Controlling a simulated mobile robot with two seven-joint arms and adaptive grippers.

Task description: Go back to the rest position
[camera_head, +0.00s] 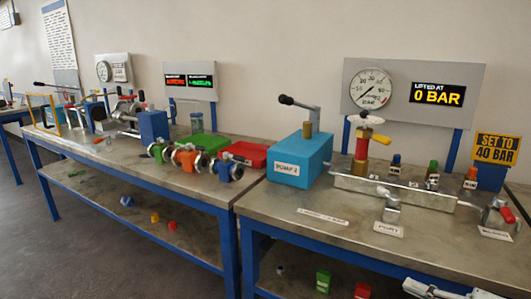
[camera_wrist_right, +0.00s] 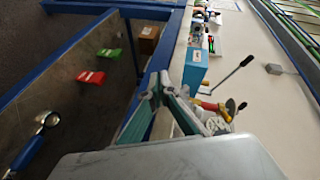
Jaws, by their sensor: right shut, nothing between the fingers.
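My right gripper (camera_head: 418,288) shows at the bottom right of the head view, in front of the near edge of the right bench (camera_head: 300,213). Its fingers point left. In the right wrist view its two greenish fingers (camera_wrist_right: 157,88) come together at the tips, shut with nothing between them. My left gripper is in neither view.
Open floor (camera_head: 80,240) lies left.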

